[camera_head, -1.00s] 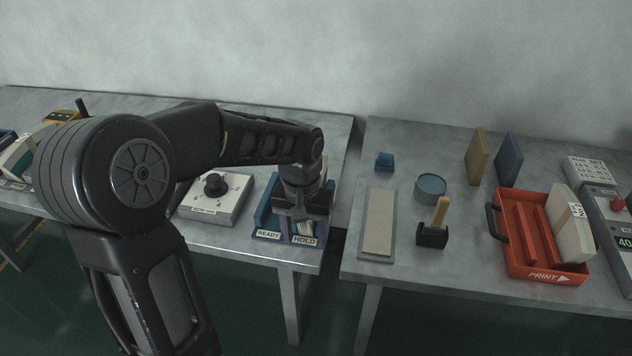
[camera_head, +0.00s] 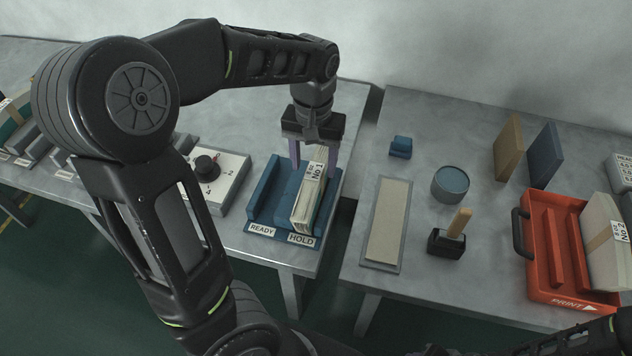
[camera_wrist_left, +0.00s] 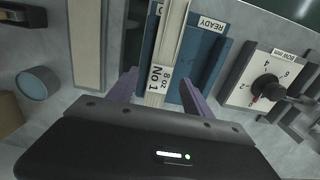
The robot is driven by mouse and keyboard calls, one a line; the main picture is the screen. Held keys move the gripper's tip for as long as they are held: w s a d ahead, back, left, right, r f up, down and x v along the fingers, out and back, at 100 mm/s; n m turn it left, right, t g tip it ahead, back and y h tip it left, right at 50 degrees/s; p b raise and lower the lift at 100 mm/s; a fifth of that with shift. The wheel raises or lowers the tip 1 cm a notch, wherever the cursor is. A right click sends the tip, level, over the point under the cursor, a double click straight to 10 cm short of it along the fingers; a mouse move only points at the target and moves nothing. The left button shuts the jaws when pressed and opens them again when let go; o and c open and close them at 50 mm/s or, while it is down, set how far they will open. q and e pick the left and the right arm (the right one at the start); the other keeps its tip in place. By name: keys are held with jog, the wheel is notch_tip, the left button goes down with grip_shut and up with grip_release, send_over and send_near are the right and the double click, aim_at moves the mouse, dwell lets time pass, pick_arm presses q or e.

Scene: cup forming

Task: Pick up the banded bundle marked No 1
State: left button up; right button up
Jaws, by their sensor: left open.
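The banded bundle marked No 1 (camera_head: 312,190) stands on edge in the HOLD side of a blue two-slot rack (camera_head: 268,197). Its white band reads "8 oz No 1". In the left wrist view the bundle (camera_wrist_left: 174,40) runs between the fingers, its label facing the camera. My left gripper (camera_head: 313,160) is open above the rack's back end, its purple fingers on either side of the bundle; I cannot tell whether they touch it. The left gripper (camera_wrist_left: 157,88) fills the lower part of the wrist view. My right gripper does not show clearly.
The READY slot is empty. A dial box (camera_head: 217,180) sits left of the rack. On the right table are a long pad (camera_head: 387,222), a round tin (camera_head: 450,183), a wooden-handled stamp (camera_head: 452,236) and a red PRINT tray (camera_head: 545,260) holding a No 2 bundle (camera_head: 606,240).

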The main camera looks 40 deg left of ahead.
pick_arm(q)
jog(key=shift+w+f, duration=0.1)
jog(key=shift+f, duration=1.2)
jog(key=shift+w+a+f+p, duration=0.1)
jog(key=shift+f+p, duration=0.1)
jog(key=shift+f, duration=1.15)
jog(key=shift+w+f+p, duration=0.1)
jog(key=shift+f+p, duration=0.05)
jog(key=shift+f, duration=1.15)
grip_shut()
jog(key=shift+r, duration=0.1)
